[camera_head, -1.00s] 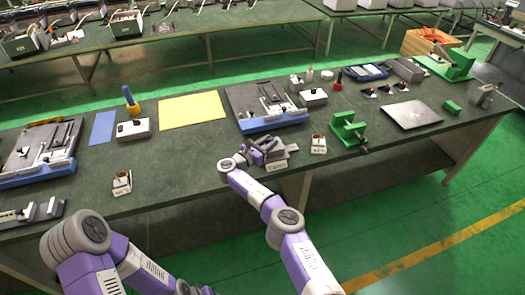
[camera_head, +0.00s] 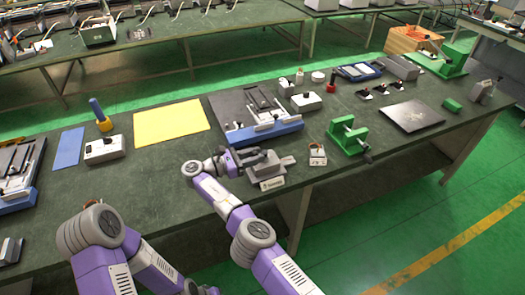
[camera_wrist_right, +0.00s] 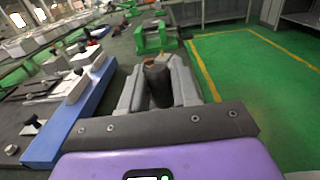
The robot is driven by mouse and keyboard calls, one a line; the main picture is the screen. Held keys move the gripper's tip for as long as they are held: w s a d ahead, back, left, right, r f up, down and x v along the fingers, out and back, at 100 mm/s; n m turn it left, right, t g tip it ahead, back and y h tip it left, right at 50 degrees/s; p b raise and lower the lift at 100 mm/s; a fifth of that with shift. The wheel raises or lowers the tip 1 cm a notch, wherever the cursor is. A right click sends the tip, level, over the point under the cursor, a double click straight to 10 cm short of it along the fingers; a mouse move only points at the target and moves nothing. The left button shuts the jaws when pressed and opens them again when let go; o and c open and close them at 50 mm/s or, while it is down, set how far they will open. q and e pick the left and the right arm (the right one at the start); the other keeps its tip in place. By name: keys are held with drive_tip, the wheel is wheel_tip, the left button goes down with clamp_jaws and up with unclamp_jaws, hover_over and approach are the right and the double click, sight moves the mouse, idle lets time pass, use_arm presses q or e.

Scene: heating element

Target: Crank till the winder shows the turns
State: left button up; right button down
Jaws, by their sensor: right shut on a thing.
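The winder (camera_head: 262,165) is a small grey device with a white label on its front, at the front edge of the green bench. My right gripper (camera_head: 228,161) is at its left side. In the right wrist view, the right gripper (camera_wrist_right: 158,88) is shut on a dark upright cylindrical crank handle (camera_wrist_right: 158,84), with a grey finger on each side. The fingers and arm hide part of the winder. Its turns reading is too small to tell. My left arm shows at the lower left, but its gripper is not in view.
A blue-edged tray (camera_head: 262,133) lies behind the winder. A small labelled block (camera_head: 317,154) and a green fixture (camera_head: 347,136) stand to its right. A yellow sheet (camera_head: 172,123) and a white box (camera_head: 104,149) lie to the left.

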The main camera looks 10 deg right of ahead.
use_arm(q)
drive_tip(key=shift+w, duration=0.25)
use_arm(e)
drive_tip(key=shift+w+r, duration=0.1)
drive_tip(key=shift+r, duration=0.1)
drive_tip(key=c, duration=1.2)
unclamp_jaws()
drive_tip(key=shift+c, duration=0.2)
use_arm(q)
drive_tip(key=shift+d, duration=0.1)
use_arm(e)
drive_tip(key=shift+o, duration=1.4)
drive_tip(key=shift+f, duration=0.1)
